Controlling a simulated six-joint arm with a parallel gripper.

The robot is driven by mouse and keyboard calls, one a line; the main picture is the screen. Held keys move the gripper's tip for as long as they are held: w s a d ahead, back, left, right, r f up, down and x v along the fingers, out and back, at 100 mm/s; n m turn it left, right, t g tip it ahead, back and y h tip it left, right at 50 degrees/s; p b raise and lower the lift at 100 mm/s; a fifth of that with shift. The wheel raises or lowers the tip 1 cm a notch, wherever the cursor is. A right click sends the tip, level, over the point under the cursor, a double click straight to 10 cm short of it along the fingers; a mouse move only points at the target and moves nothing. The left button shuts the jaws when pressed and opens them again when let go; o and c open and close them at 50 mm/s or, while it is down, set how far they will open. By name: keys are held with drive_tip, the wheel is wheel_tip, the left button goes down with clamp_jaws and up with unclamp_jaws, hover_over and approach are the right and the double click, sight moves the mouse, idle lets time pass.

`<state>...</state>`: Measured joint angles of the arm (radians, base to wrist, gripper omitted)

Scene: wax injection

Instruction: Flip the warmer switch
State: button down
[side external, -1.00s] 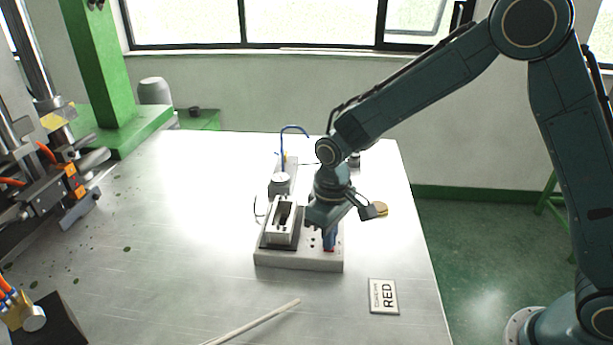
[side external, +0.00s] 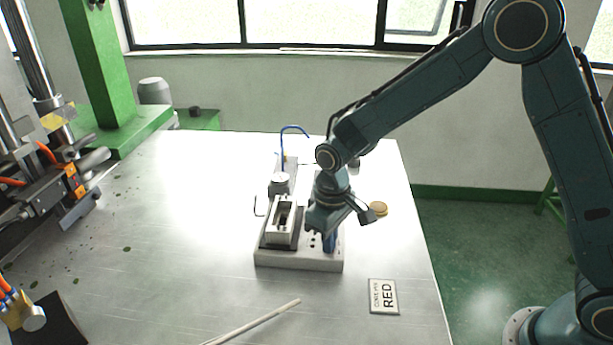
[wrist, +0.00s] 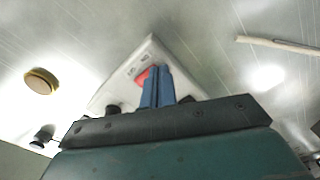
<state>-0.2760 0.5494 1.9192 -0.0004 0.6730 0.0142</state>
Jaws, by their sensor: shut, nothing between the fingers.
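The warmer is a pale grey base (side external: 290,259) on the metal table, with a rectangular block and slotted top (side external: 284,219) on its left part. In the wrist view its light panel (wrist: 117,92) shows a red switch (wrist: 142,77) near one corner, beside small dark markings. My gripper (side external: 330,249) points down over the right part of the base. Its blue fingers (wrist: 158,78) are shut together with nothing between them, right beside the red switch and partly covering it. I cannot tell whether they touch it. The switch is hidden in the side view.
A card reading RED (side external: 384,297) lies at the front right. A pale rod (side external: 252,323) lies at the front. A round tan-topped piece (side external: 379,208) sits right of the gripper, and a blue tube (side external: 283,145) rises behind the base. The table's left middle is clear.

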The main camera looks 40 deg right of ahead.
drive_tip(key=shift+f, duration=0.2)
drive_tip(key=shift+r, duration=0.1)
wheel_tip(320, 180, up, 7)
idle(1.3)
drive_tip(key=s+d+r+m+t, duration=0.1)
drive_tip(key=s+d+r, duration=0.3)
drive_tip(key=s+r, duration=0.15)
drive_tip(key=s+d+r+t, duration=0.2)
drive_tip(key=s+d+r, duration=0.25)
drive_tip(key=r, duration=0.25)
drive_tip(key=s+d+r+m+t, duration=0.2)
drive_tip(key=s+d, duration=0.1)
drive_tip(key=s, duration=1.1)
drive_tip(key=shift+d+t, duration=0.15)
drive_tip(key=shift+t, duration=0.15)
